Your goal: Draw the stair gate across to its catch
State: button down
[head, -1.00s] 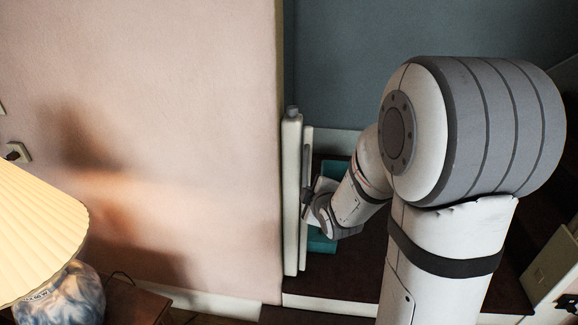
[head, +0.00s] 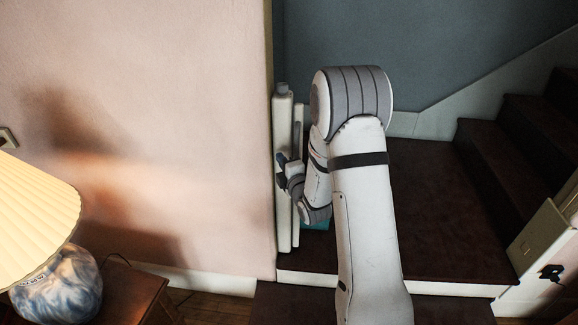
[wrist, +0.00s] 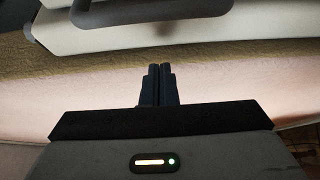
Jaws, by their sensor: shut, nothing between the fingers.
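The stair gate stands drawn back at the wall's corner in the head view: a tall white housing post (head: 283,115) with a slimmer white bar (head: 298,122) close beside it on the right. My gripper (head: 281,160) is in front of the posts at mid height, its fingers shut and empty. In the wrist view the dark fingers (wrist: 160,72) are together, short of a white bar (wrist: 130,38) with a dark grey handle (wrist: 100,15). Contact with the gate is not visible. A black fitting, seemingly the catch (head: 551,272), sits on the cream post at the far right.
Dark stairs (head: 510,160) rise at the right. A lamp (head: 50,280) stands on a small wooden table (head: 138,298) at the left. The landing between gate and right-hand post looks clear.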

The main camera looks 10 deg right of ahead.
jog(key=w+d+p, duration=0.1)
jog(key=d+p, duration=0.1)
jog(key=d, duration=0.1)
jog(key=shift+w+d, duration=0.15)
jog(key=shift+w, duration=0.25)
jog(key=shift+d, duration=0.1)
jog(key=shift+f+b, duration=0.15)
jog(key=shift+b, duration=0.3)
